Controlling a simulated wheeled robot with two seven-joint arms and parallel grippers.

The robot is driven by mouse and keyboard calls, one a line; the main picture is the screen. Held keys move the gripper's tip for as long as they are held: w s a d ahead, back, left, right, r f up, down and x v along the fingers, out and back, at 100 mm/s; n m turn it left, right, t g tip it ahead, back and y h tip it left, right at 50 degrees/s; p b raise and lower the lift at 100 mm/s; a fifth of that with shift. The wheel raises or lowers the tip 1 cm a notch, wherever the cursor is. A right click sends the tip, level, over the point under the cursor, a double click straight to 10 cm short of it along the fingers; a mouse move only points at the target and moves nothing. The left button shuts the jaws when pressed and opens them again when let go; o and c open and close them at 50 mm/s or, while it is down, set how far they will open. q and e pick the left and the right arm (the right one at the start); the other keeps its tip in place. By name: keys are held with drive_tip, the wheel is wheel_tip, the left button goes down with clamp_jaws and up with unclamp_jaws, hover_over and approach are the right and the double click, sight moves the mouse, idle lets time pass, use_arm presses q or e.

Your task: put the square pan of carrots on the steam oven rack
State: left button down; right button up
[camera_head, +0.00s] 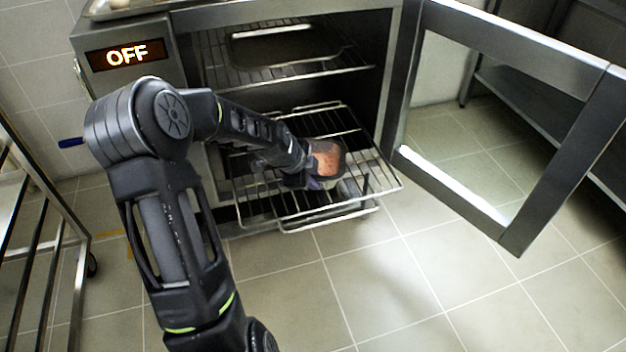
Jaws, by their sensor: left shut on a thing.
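The small square pan of carrots (327,159) shows its orange contents just past the end of my left arm. My left gripper (309,179) is shut on the pan, and the forearm hides much of the grip. The pan is over the pulled-out wire steam oven rack (362,192). I cannot tell whether it touches the wires. The steam oven (188,20) is open, and its display reads OFF. My right gripper is not in view.
The oven door (560,160) stands swung open to the right. An upper rack (285,72) inside the oven bears a dark tray. A metal trolley (40,215) stands at the left, and a shelf unit (545,115) stands at the right. The tiled floor in front is clear.

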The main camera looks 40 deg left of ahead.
use_arm(q)
drive_tip(key=c, duration=1.4)
unclamp_jaws()
drive_tip(key=shift+s+r, duration=0.1)
drive_tip(key=shift+r, duration=0.05)
drive_tip(key=shift+p+v, duration=2.25)
drive_tip(key=shift+v, duration=3.6)
